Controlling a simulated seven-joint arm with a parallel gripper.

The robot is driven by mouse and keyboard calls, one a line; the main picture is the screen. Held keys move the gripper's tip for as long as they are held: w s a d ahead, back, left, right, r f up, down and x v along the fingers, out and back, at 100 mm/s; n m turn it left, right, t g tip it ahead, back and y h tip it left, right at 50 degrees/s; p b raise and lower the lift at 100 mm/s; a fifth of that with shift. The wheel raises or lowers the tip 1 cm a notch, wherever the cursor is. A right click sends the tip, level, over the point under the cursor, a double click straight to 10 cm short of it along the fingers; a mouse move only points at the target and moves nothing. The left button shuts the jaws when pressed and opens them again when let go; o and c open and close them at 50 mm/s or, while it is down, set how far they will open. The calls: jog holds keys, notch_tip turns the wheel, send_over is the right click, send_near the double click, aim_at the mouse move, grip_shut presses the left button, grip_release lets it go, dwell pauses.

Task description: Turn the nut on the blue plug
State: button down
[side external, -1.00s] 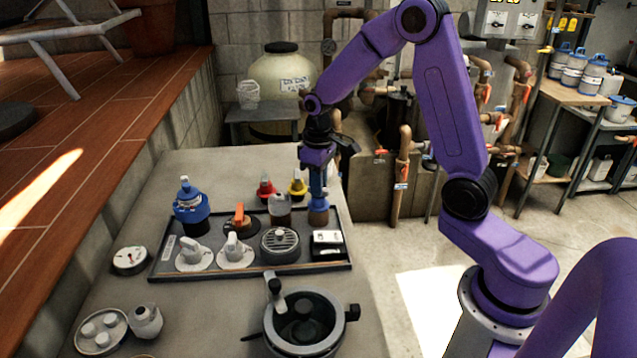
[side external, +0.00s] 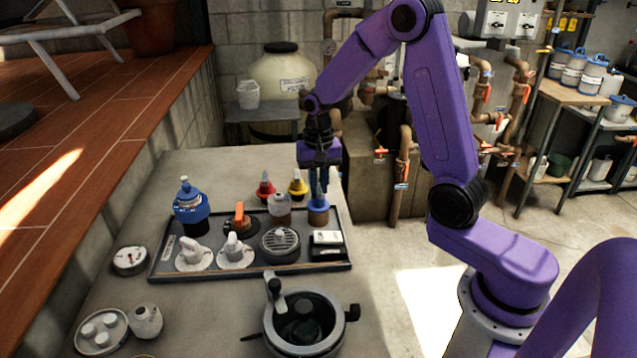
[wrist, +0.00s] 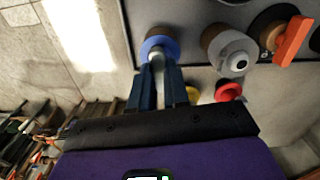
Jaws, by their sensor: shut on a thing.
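The blue plug (side external: 318,217) stands upright at the back right corner of the dark tray (side external: 341,240), with a blue collar over a brown base. In the wrist view, its blue collar (wrist: 148,46) and the pale grey top of its nut (wrist: 157,58) show at the fingertips. My gripper (side external: 319,192) points down over the plug. Its two dark blue fingers (wrist: 160,68) are shut on the nut, one on each side. The fingers hide part of the nut, so its exact angle cannot be told.
A yellow plug (side external: 298,187), a red plug (side external: 265,190) and a grey-capped jar (side external: 279,210) stand close left of the blue plug. An orange-handled valve (side external: 239,218), a round grate (side external: 280,245) and a blue-topped bottle (side external: 191,212) share the tray. A pot (side external: 340,335) stands in front.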

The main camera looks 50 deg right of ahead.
jog(key=m, duration=1.3)
jog(key=shift+m, duration=0.4)
jog(key=m, duration=0.8)
jog(key=shift+m, duration=0.3)
jog(key=c, duration=1.1)
grip_release()
